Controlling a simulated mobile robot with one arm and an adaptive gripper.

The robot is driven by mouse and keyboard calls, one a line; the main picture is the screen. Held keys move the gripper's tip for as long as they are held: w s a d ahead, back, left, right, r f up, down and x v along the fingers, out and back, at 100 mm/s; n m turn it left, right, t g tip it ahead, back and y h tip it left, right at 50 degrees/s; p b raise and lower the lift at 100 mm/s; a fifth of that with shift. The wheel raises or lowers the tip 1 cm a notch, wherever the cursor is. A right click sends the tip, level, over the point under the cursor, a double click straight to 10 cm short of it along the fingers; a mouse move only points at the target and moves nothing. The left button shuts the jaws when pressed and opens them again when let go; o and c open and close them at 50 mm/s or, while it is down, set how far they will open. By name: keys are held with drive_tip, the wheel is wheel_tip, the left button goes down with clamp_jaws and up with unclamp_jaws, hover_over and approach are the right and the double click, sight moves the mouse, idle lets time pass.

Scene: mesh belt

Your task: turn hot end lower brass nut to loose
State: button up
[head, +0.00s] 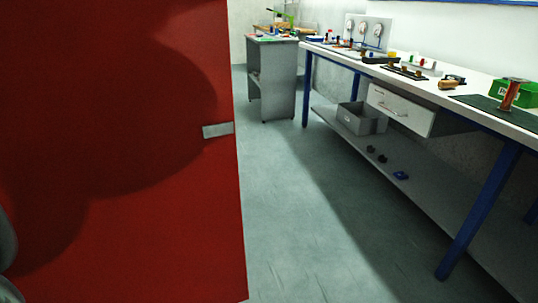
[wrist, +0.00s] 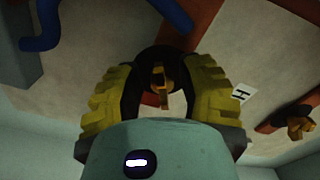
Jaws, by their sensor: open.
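In the wrist view my gripper (wrist: 162,68) is open, with a yellow ridged finger on each side of a small brass part (wrist: 160,84) in front of a dark round body. I cannot tell whether the fingers touch it, or whether it is the hot end lower brass nut. A white label with the letter H (wrist: 240,95) is just right of the right finger. A second brass part (wrist: 301,122) on a reddish-brown pipe is at the far right. The nut and my gripper do not show in the head view.
A blue pipe (wrist: 57,30) is at upper left in the wrist view. In the head view a large red panel (head: 120,215) blocks the left side. A white-topped workbench (head: 440,95) with a drawer (head: 400,108) runs along the right. Grey floor (head: 285,215) between them is clear.

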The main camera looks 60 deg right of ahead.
drive_tip(key=v, duration=1.1)
drive_tip(key=shift+s+d, duration=0.2)
drive_tip(key=shift+d, duration=0.05)
